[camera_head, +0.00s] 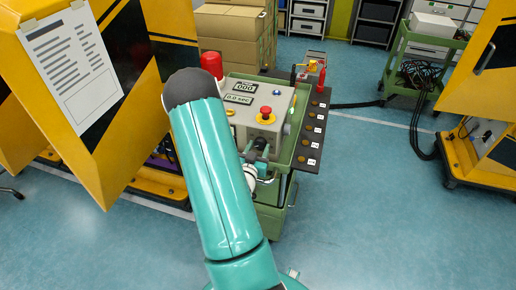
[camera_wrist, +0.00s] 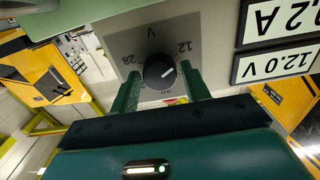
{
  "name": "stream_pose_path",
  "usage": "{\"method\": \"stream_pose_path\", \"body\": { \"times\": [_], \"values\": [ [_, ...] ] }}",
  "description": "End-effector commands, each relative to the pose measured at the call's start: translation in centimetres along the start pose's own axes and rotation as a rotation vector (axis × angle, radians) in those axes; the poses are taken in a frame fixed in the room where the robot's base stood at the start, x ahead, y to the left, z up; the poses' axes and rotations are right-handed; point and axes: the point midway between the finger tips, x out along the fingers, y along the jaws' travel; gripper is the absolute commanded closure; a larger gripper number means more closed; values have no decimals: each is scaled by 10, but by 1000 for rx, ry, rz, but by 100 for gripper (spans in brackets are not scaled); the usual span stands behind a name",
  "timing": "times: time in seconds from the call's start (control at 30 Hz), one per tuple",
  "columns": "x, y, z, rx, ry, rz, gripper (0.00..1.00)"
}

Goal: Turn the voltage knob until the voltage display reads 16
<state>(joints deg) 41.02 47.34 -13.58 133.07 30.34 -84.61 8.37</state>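The voltage knob (camera_wrist: 159,71) is a round black dial with a white pointer line, on a grey panel marked V, 12 and 28. The wrist view shows it upside down. The voltage display (camera_wrist: 275,65) reads 12.0 V. My gripper (camera_wrist: 160,72) is open, with one green finger on each side of the knob. Gaps show between fingers and knob, and I cannot tell whether either finger touches it. In the head view, the grey control box (camera_head: 272,100) stands on a green cart, and my arm hides much of its front; I cannot see the knob there.
An ampere display (camera_wrist: 279,18) sits beside the voltage display. The box has a red emergency button (camera_head: 265,112) on top. A dark labelled strip (camera_head: 313,135) runs along the cart's right side. Yellow gate panels (camera_head: 75,85) stand left.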

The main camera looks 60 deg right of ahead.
Motion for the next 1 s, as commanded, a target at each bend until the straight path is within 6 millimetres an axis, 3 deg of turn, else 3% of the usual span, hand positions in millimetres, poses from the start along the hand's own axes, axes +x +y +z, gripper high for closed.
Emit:
{"method": "stream_pose_path", "body": {
  "times": [0.03,0.13,0.17,0.57,1.0],
  "values": [
    [0,0,0,0,0,0,64],
    [0,0,0,0,0,0,83],
    [0,0,0,0,0,0,84],
    [2,0,0,63,-1,0,84],
    [3,-1,0,393,0,0,84]
  ]
}}
